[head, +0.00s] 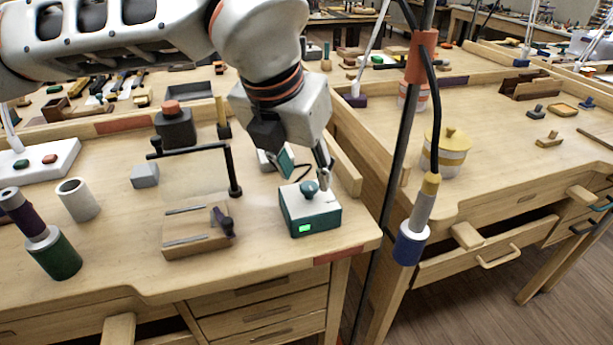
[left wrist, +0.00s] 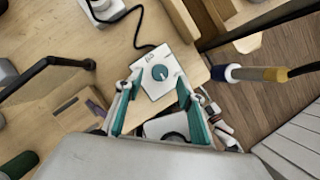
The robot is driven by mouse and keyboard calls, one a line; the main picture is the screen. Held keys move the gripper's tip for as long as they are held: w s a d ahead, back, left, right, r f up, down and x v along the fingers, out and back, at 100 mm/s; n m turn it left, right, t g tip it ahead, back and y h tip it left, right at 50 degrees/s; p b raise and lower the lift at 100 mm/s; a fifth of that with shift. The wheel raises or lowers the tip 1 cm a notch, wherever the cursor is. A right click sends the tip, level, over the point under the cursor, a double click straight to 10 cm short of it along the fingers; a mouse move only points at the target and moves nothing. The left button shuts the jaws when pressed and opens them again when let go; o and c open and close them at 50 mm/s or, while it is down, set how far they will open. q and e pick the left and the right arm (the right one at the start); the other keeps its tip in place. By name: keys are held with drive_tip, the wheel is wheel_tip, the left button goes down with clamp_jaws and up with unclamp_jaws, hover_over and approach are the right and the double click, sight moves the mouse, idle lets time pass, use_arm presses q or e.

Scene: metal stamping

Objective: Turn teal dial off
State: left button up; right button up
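The teal dial (head: 309,188) sits on top of a small white and teal box (head: 322,218) near the front right corner of the bench. A green light (head: 305,228) glows on the box's front. In the left wrist view the dial (left wrist: 159,73) shows a pale pointer mark. My left gripper (head: 305,172) is open and empty, just above the dial. In the left wrist view its fingers (left wrist: 160,90) are spread with the dial between and beyond their tips. I see no contact with the dial.
A small wooden block fixture (head: 190,245) and a black bar frame (head: 236,170) stand left of the box. A dark cable (left wrist: 150,48) runs from behind the box. A hanging tool (head: 412,240) and a dark pole are to the right, past the bench edge.

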use_arm(q)
drive_tip(key=v, duration=0.9)
drive_tip(key=shift+s, duration=0.1)
